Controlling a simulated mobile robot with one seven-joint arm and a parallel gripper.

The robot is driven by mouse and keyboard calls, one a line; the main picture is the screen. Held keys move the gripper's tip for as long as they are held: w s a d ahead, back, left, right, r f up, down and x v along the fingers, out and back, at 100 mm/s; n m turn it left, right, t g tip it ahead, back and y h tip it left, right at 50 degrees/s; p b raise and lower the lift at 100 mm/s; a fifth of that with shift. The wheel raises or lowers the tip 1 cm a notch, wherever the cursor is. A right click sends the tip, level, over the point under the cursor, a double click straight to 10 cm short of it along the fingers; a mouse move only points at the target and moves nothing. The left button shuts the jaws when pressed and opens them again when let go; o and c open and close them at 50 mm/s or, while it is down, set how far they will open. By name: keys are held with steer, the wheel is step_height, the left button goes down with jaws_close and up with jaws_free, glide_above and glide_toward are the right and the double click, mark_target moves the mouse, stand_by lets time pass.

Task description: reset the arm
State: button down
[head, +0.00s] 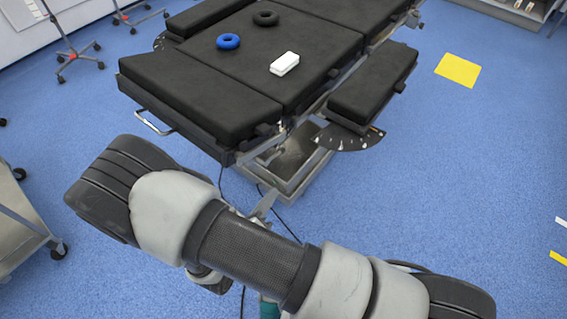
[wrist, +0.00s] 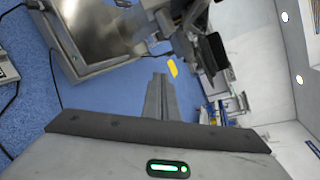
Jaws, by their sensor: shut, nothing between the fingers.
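My gripper shows in the wrist view (wrist: 159,78) as two grey fingers held together, with nothing between them. In the head view my arm stretches across the lower part of the picture, in front of the near end of the operating table (head: 190,95). My gripper's body is mostly hidden behind the arm there. The gripper is apart from the things on the table top.
A blue ring (head: 228,41), a black ring (head: 265,18) and a white box (head: 285,64) lie on the black padding. A metal cart (head: 22,225) stands at the left. Wheeled stands (head: 72,50) are at the back left. Blue floor is open at the right.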

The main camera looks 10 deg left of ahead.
steer(key=w+d+r+m+g+h, duration=0.3)
steer(key=d+r+m, duration=0.3)
steer(key=r+m, duration=0.1)
steer(key=w+d+r+m+g+h, duration=0.25)
steer(key=d+r+m, duration=0.25)
steer(key=r+m, duration=0.3)
steer(key=s+d+r+m+g+y, duration=0.2)
steer(key=s+d+r+m+g, duration=0.15)
steer(key=d+r+m, duration=0.45)
steer(key=s+d+r+m+g+y, duration=0.35)
steer(key=d+r+m, duration=0.25)
steer(key=m, duration=0.4)
steer(key=s+d+r+m+t+y+p, duration=0.1)
steer(key=r+m+p, duration=0.4)
steer(key=r+p, duration=0.5)
steer(key=s+d+r+m+t+y+p, duration=0.1)
steer(key=r+m+p, duration=0.4)
steer(key=r+p, duration=0.6)
step_height(320, 180, up, 10)
steer(key=shift+s+f+m+t+y+p, duration=0.1)
steer(key=shift+s+m+t+y+p, duration=0.25)
steer(key=shift+s+t+y, duration=0.55)
